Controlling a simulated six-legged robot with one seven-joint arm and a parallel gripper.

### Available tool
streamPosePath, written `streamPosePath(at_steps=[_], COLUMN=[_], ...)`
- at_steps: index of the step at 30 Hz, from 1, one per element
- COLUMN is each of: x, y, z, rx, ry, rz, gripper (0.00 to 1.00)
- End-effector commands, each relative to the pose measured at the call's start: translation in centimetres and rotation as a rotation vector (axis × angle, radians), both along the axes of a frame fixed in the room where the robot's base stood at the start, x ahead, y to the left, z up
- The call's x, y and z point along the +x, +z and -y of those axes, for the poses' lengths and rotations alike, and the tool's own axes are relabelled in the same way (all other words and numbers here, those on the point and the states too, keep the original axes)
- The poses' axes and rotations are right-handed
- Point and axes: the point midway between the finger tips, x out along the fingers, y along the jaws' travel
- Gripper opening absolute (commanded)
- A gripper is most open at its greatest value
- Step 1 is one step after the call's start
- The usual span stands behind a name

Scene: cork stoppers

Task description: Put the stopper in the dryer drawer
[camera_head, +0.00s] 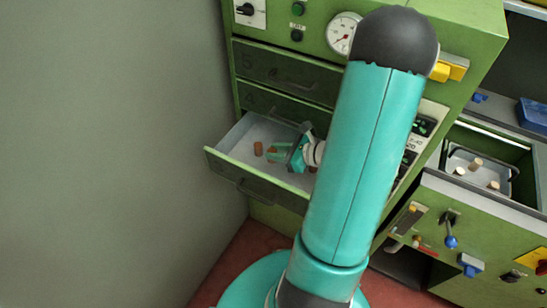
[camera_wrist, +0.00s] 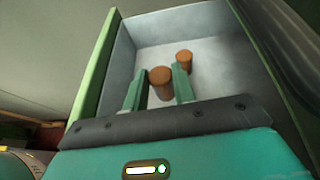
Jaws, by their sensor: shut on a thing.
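The dryer drawer (camera_head: 228,168) is pulled out of the green cabinet, and its grey walls surround my gripper (camera_wrist: 158,80). My gripper reaches into the drawer from the right in the head view (camera_head: 274,153). It is shut on a brown cork stopper (camera_wrist: 161,84), which sits between the two green fingers. A second cork stopper (camera_wrist: 184,57) is on the drawer floor just past the right fingertip. In the head view, a stopper (camera_head: 258,149) lies left of the fingers. Whether the held stopper touches the floor is hard to tell.
Closed drawers (camera_head: 285,72) sit above the open one. A gauge (camera_head: 342,33) is on the cabinet front. At right, a bin (camera_head: 455,158) with several pale corks sits in a green opening. A grey wall (camera_head: 110,130) fills the left.

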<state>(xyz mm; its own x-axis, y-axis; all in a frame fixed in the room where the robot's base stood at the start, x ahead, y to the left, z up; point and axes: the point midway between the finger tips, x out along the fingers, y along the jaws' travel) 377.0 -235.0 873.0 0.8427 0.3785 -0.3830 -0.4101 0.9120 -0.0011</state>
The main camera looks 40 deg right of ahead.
Motion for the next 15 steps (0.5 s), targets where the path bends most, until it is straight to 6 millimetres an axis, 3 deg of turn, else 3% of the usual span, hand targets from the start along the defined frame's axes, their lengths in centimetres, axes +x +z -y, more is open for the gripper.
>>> streamPosePath(at_steps=[7, 15], x=[1.6, 1.4], y=[-1.9, -4.6], z=[-0.1, -0.1], rx=[0.001, 0.000], ry=[0.001, 0.000], rz=[-0.002, 0.000], gripper=[0.06, 0.06])
